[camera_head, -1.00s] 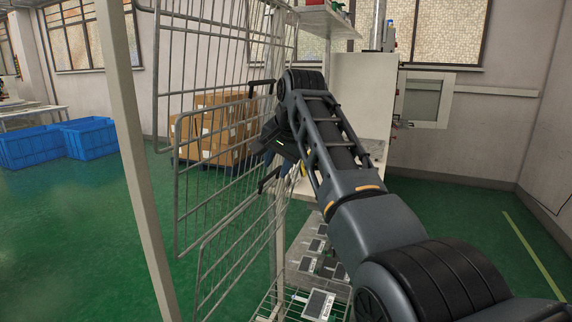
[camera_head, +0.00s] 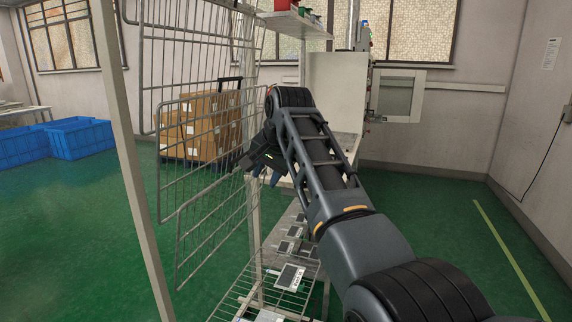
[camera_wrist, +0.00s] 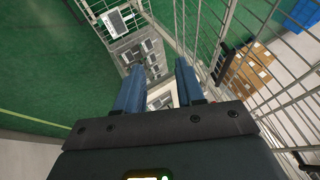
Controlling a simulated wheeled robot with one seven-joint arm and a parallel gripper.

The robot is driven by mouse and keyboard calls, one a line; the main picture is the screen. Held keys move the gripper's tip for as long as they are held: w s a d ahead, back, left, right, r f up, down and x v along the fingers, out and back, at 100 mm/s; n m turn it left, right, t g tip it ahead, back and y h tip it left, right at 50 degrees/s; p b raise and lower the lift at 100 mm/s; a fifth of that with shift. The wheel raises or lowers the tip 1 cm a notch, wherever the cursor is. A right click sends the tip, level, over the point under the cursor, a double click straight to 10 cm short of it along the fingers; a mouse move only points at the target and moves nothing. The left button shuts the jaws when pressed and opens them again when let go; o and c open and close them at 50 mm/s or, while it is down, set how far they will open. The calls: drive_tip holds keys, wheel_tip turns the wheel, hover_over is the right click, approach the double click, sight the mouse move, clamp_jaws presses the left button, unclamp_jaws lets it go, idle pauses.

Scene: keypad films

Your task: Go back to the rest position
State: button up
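My gripper (camera_head: 265,174) hangs at the end of my raised arm, beside the wire mesh panel (camera_head: 195,165). In the wrist view, its two blue fingers (camera_wrist: 160,72) are apart, with nothing between them. Below the gripper, a keypad film (camera_head: 290,277), a flat pale piece with a dark face, lies on the wire shelf (camera_head: 235,300). It also shows in the wrist view (camera_wrist: 115,22). Several similar films lie on the grey surface behind it (camera_head: 284,246). My arm hides part of the workbench.
A pale post (camera_head: 130,170) stands at the left. Cardboard boxes (camera_head: 200,128) are stacked behind the mesh, and blue crates (camera_head: 80,138) stand farther left. A white cabinet (camera_head: 335,85) stands behind my arm. The green floor (camera_head: 450,235) at the right is clear.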

drive_tip(key=s+d+f+t, duration=0.1)
drive_tip(key=s+d+f, duration=0.15)
drive_tip(key=f, duration=0.45)
drive_tip(key=s+d+f, duration=0.2)
drive_tip(key=d+f, duration=0.1)
drive_tip(key=f, duration=0.5)
drive_tip(key=s+d+f+t, duration=0.1)
drive_tip(key=s+d+f, duration=0.15)
drive_tip(key=f, duration=0.45)
drive_tip(key=s+d+f+n+t, duration=0.1)
drive_tip(key=s+d+f, duration=0.3)
drive_tip(key=s+f, duration=0.45)
drive_tip(key=s+d+f+n+t, duration=0.1)
drive_tip(key=s+d+f, duration=0.4)
drive_tip(key=s, duration=0.6)
drive_tip(key=s+d+r+n+t+h, duration=0.1)
drive_tip(key=s+d+r, duration=0.15)
drive_tip(key=s, duration=0.85)
drive_tip(key=s+d+r+t+h, duration=0.1)
drive_tip(key=s+d, duration=0.3)
drive_tip(key=s, duration=0.8)
drive_tip(key=s+d+r+n+t+h, duration=0.1)
drive_tip(key=s+d+r+n+t, duration=0.1)
drive_tip(key=s+r, duration=1.4)
drive_tip(key=shift+s+d+r+t, duration=0.25)
drive_tip(key=shift+s+r+t, duration=0.05)
drive_tip(key=shift+r, duration=0.35)
